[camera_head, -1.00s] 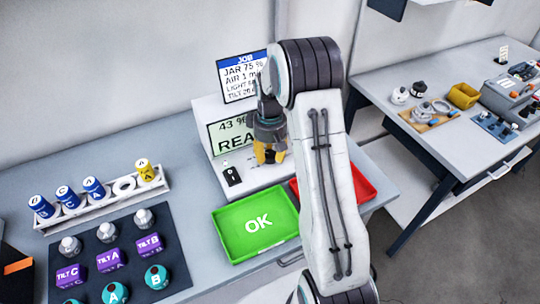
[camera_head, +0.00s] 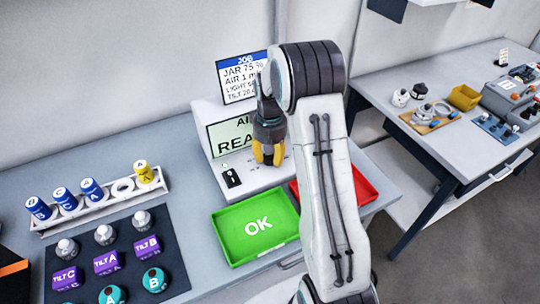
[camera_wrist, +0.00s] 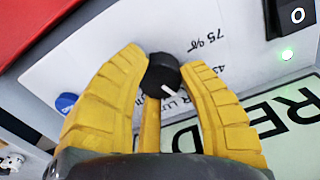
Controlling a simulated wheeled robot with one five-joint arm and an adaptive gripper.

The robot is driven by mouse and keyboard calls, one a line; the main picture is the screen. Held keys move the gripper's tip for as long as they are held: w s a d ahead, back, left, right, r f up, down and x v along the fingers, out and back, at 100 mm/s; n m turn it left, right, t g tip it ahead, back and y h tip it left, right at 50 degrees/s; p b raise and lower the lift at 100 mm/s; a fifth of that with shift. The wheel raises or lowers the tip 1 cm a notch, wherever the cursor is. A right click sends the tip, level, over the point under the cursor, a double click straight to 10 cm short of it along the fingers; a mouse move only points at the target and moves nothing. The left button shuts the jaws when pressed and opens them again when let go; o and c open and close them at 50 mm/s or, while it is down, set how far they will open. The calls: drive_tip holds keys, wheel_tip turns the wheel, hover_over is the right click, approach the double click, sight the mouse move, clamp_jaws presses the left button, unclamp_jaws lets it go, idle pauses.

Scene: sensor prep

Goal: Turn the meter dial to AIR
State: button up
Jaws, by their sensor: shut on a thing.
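The meter (camera_head: 255,182) is a pale sloped console on the bench, with a lit screen (camera_head: 228,143) whose text begins "AI" above "REA", partly hidden by my gripper. My gripper (camera_head: 268,160) points down at the meter's face, its yellow fingers together around the dial, which is hidden in the head view. In the wrist view the black round dial (camera_wrist: 161,76) sits between the yellow fingertips (camera_wrist: 160,68). The dial's white mark points to the lower right. Printed labels around it are upside down and partly covered; "75 %" and "43" are readable.
A black switch (camera_head: 231,178) is left of my gripper. A green OK tray (camera_head: 222,225) and a red tray (camera_head: 368,190) lie in front. A job card (camera_head: 240,88) stands behind. Left are a rack of bottles (camera_head: 95,212) and a dark mat (camera_head: 125,228) of sensors.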

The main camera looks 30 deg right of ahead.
drive_tip(key=shift+s+f, duration=0.1)
drive_tip(key=shift+f, duration=0.05)
drive_tip(key=o, duration=1.2)
drive_tip(key=shift+r, duration=0.2)
wheel_tip(320, 180, up, 12)
drive_tip(key=shift+f, duration=0.1)
